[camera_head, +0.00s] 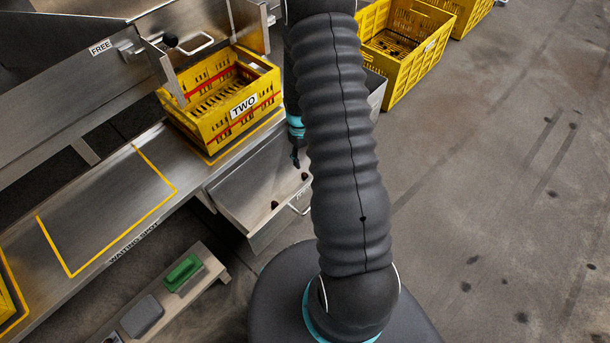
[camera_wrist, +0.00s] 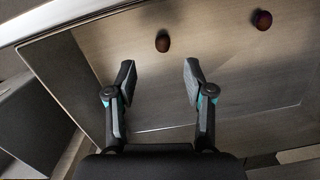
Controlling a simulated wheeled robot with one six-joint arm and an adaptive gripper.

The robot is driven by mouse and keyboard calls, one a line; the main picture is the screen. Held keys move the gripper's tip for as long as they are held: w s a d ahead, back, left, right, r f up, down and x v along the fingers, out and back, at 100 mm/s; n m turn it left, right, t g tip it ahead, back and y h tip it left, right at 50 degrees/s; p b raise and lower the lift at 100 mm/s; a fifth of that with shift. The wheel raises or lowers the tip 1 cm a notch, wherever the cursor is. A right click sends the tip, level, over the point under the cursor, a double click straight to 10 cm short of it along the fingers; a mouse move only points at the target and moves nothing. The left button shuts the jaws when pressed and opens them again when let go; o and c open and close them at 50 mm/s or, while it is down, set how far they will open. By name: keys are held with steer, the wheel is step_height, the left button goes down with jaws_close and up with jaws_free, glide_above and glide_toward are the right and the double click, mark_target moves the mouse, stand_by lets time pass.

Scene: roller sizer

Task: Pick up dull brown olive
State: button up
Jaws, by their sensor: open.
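Two small dark olives lie apart on the floor of an open metal drawer (camera_wrist: 240,80). In the wrist view, one brownish olive (camera_wrist: 162,41) is ahead of my gripper (camera_wrist: 160,72), roughly in line with the gap between the fingers. The other olive, darker and reddish (camera_wrist: 263,19), lies farther right. My gripper is open and empty, with nothing between its fingers. In the head view, my gripper (camera_head: 296,158) hangs over the drawer (camera_head: 240,190), partly hidden behind my arm. Small dark olives show there at its front (camera_head: 274,205) and right (camera_head: 304,176).
A yellow crate marked TWO (camera_head: 222,95) stands on the bench behind the drawer. More yellow crates (camera_head: 405,50) stand on the floor at the back.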

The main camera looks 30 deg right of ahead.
mark_target(304, 174)
steer(key=shift+s+a+f, duration=0.1)
steer(key=shift+f, duration=1.8)
steer(key=shift+s+a+f, duration=0.1)
steer(key=shift+f, duration=1.8)
steer(key=c, duration=0.8)
